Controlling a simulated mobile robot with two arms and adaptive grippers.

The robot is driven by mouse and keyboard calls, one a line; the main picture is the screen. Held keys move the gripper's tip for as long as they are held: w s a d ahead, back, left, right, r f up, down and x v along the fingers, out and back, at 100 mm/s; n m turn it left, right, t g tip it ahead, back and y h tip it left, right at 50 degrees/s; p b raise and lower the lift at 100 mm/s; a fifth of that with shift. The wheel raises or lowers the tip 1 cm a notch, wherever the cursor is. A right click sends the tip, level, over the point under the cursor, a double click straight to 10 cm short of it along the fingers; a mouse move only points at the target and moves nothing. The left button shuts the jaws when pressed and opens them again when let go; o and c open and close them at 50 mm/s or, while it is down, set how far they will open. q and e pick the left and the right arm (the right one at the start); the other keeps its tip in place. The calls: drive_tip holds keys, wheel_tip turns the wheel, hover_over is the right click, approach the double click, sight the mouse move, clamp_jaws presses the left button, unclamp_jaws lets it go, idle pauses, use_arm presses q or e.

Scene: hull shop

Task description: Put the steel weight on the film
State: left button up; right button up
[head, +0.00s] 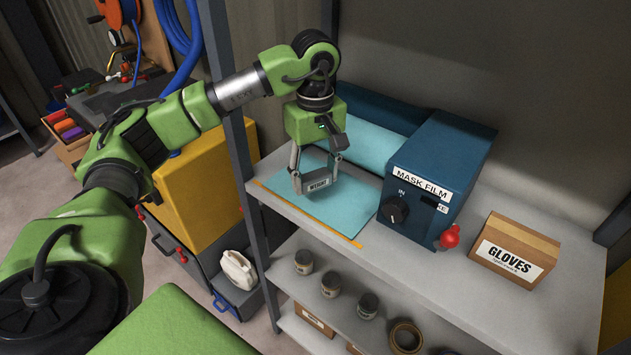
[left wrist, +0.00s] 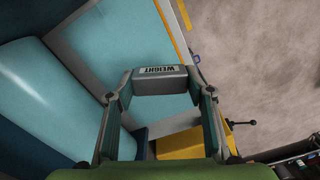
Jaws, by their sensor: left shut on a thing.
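The steel weight (head: 318,186) is a small grey block labelled WEIGHT. My left gripper (head: 314,180) points down and is shut on it. In the left wrist view the weight (left wrist: 161,81) sits between the two fingertips (left wrist: 160,92). The light blue film (head: 345,213) lies as a sheet on the upper shelf, coming from a roll at the back. In the head view the weight appears over the film; I cannot tell whether it touches. The film also shows in the left wrist view (left wrist: 130,42). My right gripper is out of view.
The blue MASK FILM box (head: 440,165) with a dial and red knob stands right of the film. A GLOVES carton (head: 515,250) is farther right. A yellow strip (head: 310,215) lies along the film's front edge. A shelf post (head: 236,150) stands left. Jars (head: 330,284) stand below.

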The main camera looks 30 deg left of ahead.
sight(316, 198)
use_arm(q)
drive_tip(key=shift+w+a+f, duration=0.15)
drive_tip(key=shift+w+f, duration=0.25)
drive_tip(key=shift+f, duration=0.05)
drive_tip(key=f+p, duration=0.1)
drive_tip(key=f, duration=0.1)
drive_tip(key=f+p, duration=0.1)
drive_tip(key=shift+w+a+f+p, duration=0.25)
drive_tip(key=shift+w+f+p, duration=0.05)
drive_tip(key=shift+w+f, duration=0.05)
drive_tip(key=shift+f, duration=0.15)
drive_tip(key=shift+f, duration=0.1)
drive_tip(key=o, duration=1.2)
drive_tip(key=shift+f, duration=0.15)
drive_tip(key=o, duration=0.4)
drive_tip(key=shift+s, duration=0.1)
